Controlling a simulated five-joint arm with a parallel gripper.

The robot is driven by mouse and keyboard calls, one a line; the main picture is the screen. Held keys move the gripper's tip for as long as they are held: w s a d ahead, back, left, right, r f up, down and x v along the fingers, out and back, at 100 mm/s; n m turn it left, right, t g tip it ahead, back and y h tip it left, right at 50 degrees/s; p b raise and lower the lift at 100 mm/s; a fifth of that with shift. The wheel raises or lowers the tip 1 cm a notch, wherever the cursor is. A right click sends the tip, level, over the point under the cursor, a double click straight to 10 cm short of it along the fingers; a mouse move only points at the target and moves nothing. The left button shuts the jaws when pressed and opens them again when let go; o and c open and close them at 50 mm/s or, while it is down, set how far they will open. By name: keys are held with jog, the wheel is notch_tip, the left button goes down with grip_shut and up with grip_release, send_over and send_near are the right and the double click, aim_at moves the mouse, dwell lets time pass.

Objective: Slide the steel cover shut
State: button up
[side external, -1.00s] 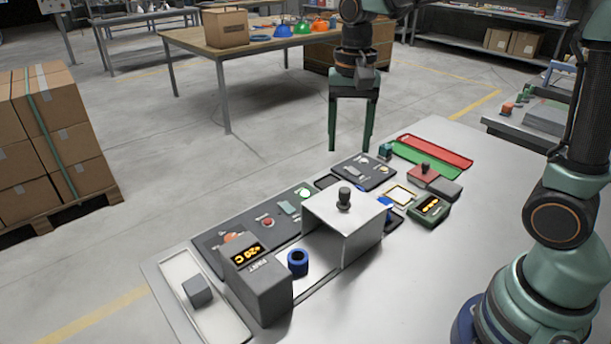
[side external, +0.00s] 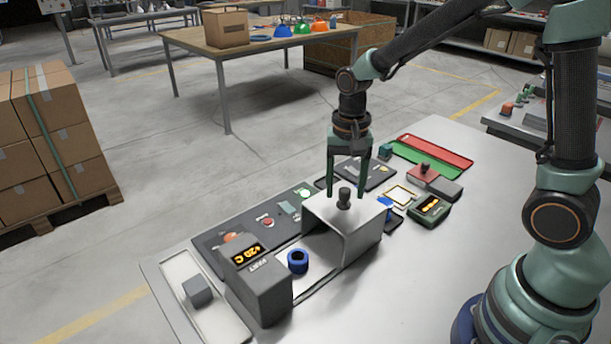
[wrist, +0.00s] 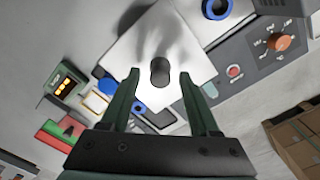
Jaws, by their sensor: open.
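The steel cover (side external: 352,228) is a box-shaped hood with a dark knob (side external: 344,198) on top. It stands right of the blue ring (side external: 298,261), which sits uncovered on a pale plate beside the grey block with the "+20 C" display (side external: 258,285). My gripper (side external: 346,196) points down over the cover, its two fingers apart at the knob. In the wrist view the knob (wrist: 160,72) shows between the open fingertips (wrist: 160,76), with the cover top (wrist: 150,45) around it. I cannot tell whether a finger touches the knob.
A tray with a grey cube (side external: 197,290) lies at the left end of the bench. Panels with buttons (side external: 268,222) run behind the cover. A green display box (side external: 430,209) and red and green strips (side external: 435,150) lie to the right. The front of the bench is clear.

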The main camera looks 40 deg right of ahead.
grip_shut()
jog(key=shift+r, duration=0.1)
dwell(1.2)
